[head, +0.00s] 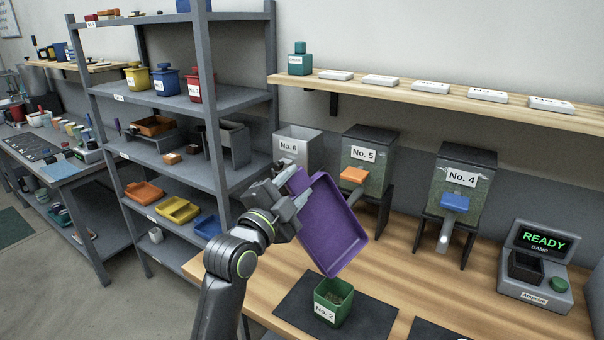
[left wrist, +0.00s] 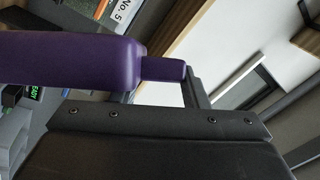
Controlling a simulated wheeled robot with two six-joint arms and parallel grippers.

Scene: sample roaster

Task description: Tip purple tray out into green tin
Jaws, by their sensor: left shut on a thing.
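The purple tray (head: 328,222) is steeply tilted in the head view, its lower corner just above the green tin. My left gripper (head: 296,192) is shut on the tray at its upper left end. The tray also shows close up in the left wrist view (left wrist: 75,60). The green tin (head: 321,306), labelled No. 2, stands upright on a dark mat, with some brownish contents inside. The tray's inner face looks empty from here. My right gripper is not in view.
The dark mat (head: 285,302) lies on the wooden counter (head: 395,285). A grey shelf rack (head: 245,98) stands at left.

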